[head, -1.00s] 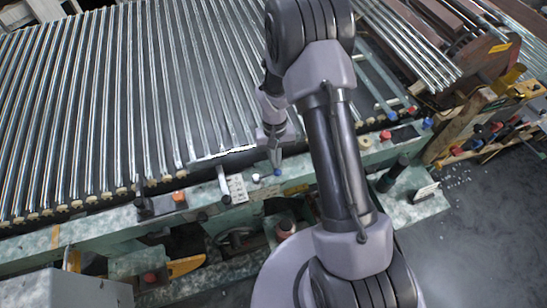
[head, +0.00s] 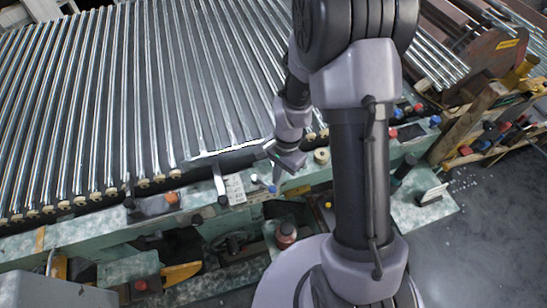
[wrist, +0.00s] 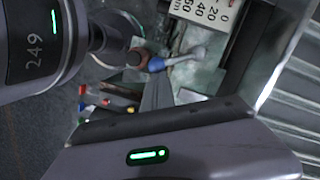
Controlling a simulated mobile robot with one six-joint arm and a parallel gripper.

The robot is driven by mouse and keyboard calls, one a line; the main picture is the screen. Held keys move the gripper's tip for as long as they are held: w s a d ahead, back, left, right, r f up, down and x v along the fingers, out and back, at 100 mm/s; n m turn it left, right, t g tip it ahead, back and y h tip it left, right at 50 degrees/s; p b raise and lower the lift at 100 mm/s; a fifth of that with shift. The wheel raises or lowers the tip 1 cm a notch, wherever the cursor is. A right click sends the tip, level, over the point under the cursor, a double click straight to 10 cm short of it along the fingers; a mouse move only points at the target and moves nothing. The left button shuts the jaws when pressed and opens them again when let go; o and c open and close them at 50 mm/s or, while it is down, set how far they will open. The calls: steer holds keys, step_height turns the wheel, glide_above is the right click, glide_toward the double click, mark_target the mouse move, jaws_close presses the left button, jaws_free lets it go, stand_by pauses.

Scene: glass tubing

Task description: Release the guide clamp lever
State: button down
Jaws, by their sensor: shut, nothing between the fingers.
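The guide clamp lever, a short pale metal lever with a blue knob (head: 272,188), lies on the green frame's front edge, right of the white scale plate (head: 235,188). In the head view its knob end points right and toward the front. The wrist view shows the lever's silver arm (wrist: 184,58) and blue end beside the scale plate (wrist: 207,9). My gripper (head: 279,170) is shut and empty just above and behind the knob. Contact with the lever cannot be told.
Long glass tubes (head: 130,95) fill the rack behind on the left. Red and blue buttons (head: 394,133) sit on the frame at right. A red-brown knob (head: 286,233) is below. Open floor (head: 490,235) lies at right.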

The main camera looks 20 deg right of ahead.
steer(key=shift+s+a+m+b, duration=0.35)
steer(key=shift+s+a+m, duration=0.15)
steer(key=shift+m, duration=0.1)
steer(key=shift+a, duration=0.1)
stand_by(0.3)
steer(key=shift+r, duration=0.2)
steer(key=w+d+r+p, duration=0.1)
steer(key=d+r+p, duration=0.3)
steer(key=r, duration=0.7)
steer(key=shift+w+d+r+p, duration=0.15)
steer(key=shift+w+d+p, duration=0.2)
steer(key=shift+d, duration=0.15)
steer(key=shift+d, duration=0.1)
